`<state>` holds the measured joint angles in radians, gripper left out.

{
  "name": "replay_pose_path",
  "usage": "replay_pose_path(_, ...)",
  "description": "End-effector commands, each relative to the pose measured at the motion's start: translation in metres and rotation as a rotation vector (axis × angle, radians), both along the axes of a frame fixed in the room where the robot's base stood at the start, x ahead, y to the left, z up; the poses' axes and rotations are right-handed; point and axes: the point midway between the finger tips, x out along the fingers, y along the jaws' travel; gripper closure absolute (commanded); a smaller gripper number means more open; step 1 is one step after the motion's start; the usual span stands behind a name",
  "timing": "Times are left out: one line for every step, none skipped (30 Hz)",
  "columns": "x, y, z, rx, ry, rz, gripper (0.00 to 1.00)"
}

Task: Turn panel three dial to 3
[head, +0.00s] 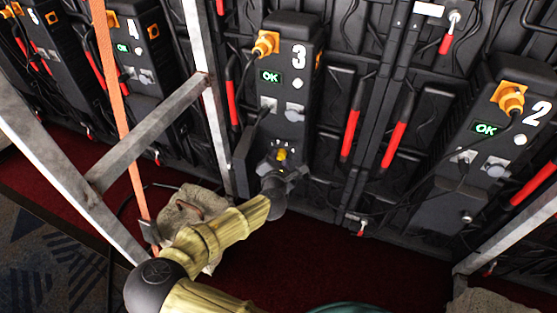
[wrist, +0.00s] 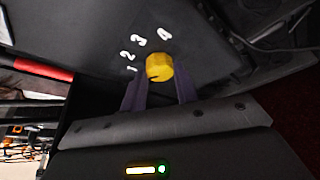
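Panel three (head: 290,90) is a tall black unit marked with a white 3 and a lit green OK display (head: 271,76). Its yellow dial (head: 282,154) is low on the unit and also shows in the wrist view (wrist: 160,67). White numbers 1, 2, 3 and 4 (wrist: 141,41) curve around the dial; which one it points to I cannot tell. My gripper (head: 281,165) is at the dial. In the wrist view its dark fingers (wrist: 159,78) are apart, one on each side of the knob, with small gaps visible. The knob's far side is hidden.
Panel two (head: 510,110) stands to the right and panel four (head: 135,45) to the left. A metal frame (head: 150,130) with an orange strap (head: 115,90) stands left of my arm. Red handles (head: 350,134) and cables line the wall. A sandbag (head: 185,213) lies below.

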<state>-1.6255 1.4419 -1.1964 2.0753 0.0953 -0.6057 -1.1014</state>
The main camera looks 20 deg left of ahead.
Motion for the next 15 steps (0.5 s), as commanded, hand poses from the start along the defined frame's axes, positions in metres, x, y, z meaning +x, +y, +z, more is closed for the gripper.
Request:
replay_pose_path(0.0008,-0.0024,0.0004,-0.002,-0.001,-0.007,0.93)
replay_pose_path(-0.0028,0.0029,0.0004,-0.002,-0.002,0.004,0.93)
replay_pose_path(-0.0021,0.0017,0.0003,-0.002,-0.001,0.001,0.93)
replay_pose_path(-0.0019,0.0014,0.0003,-0.001,-0.001,0.001,0.93)
replay_pose_path(-0.0019,0.0013,0.0003,0.000,-0.001,0.000,0.93)
replay_pose_path(-0.0020,0.0012,0.0003,0.003,-0.002,0.000,0.93)
replay_pose_path(-0.0019,0.0010,0.0002,0.005,-0.001,-0.001,0.93)
replay_pose_path(-0.0022,0.0013,0.0002,0.009,-0.002,0.000,0.93)
replay_pose_path(-0.0025,0.0014,0.0002,0.015,-0.003,0.001,0.93)
replay_pose_path(-0.0025,0.0015,0.0001,0.021,-0.003,0.000,0.93)
replay_pose_path(-0.0026,0.0015,0.0001,0.027,-0.003,0.000,0.93)
replay_pose_path(-0.0027,0.0014,-0.0001,0.037,-0.004,0.001,0.93)
replay_pose_path(-0.0027,0.0014,-0.0001,0.046,-0.005,0.001,0.93)
replay_pose_path(-0.0027,0.0013,-0.0003,0.057,-0.006,0.002,0.93)
replay_pose_path(-0.0026,0.0008,-0.0004,0.075,-0.007,0.000,0.93)
